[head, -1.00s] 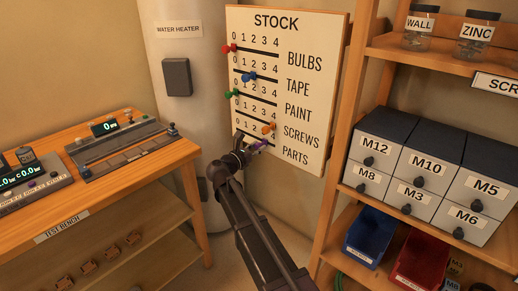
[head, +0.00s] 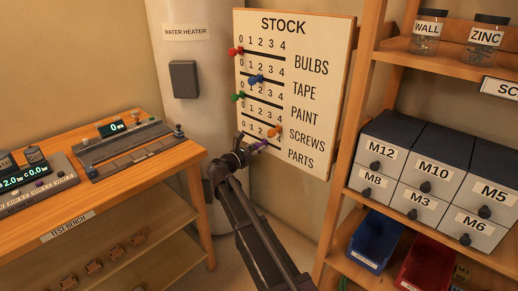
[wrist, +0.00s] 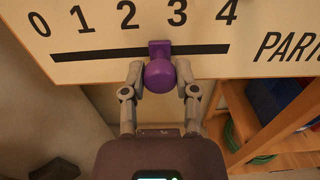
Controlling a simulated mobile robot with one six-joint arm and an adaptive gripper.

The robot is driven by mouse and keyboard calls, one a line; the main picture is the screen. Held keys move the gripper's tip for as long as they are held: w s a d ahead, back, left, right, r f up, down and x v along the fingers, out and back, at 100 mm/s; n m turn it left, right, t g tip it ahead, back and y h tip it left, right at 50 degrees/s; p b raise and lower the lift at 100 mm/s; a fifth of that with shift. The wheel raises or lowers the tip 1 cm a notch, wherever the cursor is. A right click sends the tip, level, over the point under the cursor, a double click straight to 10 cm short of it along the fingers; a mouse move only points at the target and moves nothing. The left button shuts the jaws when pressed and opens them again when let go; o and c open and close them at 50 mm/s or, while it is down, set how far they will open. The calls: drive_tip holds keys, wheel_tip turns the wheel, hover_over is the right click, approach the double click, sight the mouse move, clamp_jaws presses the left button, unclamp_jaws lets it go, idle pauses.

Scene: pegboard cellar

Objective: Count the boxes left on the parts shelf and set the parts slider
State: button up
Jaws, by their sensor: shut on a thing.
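The STOCK board (head: 318,60) hangs on the wall, with numbered rows for bulbs, tape, paint, screws and parts. The purple parts slider (wrist: 159,75) is on the bottom row; it also shows in the head view (head: 261,145). In the wrist view its base sits on the black track (wrist: 100,54) between 2 and 3. My gripper (wrist: 160,76) is shut on the purple knob, one finger on each side; the head view shows it below the board (head: 248,152). No shelf labelled for parts is readable in these views.
A test bench (head: 120,165) stands left, with several small brown pieces on its lower shelf (head: 150,262). A wooden rack at right holds labelled drawers (head: 425,187), a blue bin (head: 372,243), a red bin (head: 418,268) and jars above. A water heater (head: 190,120) is behind.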

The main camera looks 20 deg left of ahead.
drive_tip(key=shift+w+a, duration=0.2)
drive_tip(key=shift+a, duration=0.25)
drive_tip(key=shift+w+a, duration=0.2)
drive_tip(key=shift+a, duration=0.35)
drive_tip(key=o, duration=1.1)
drive_tip(key=shift+s+a, duration=0.15)
drive_tip(key=shift+s, duration=0.15)
drive_tip(key=shift+v, duration=4.4)
drive_tip(key=shift+s, duration=0.1)
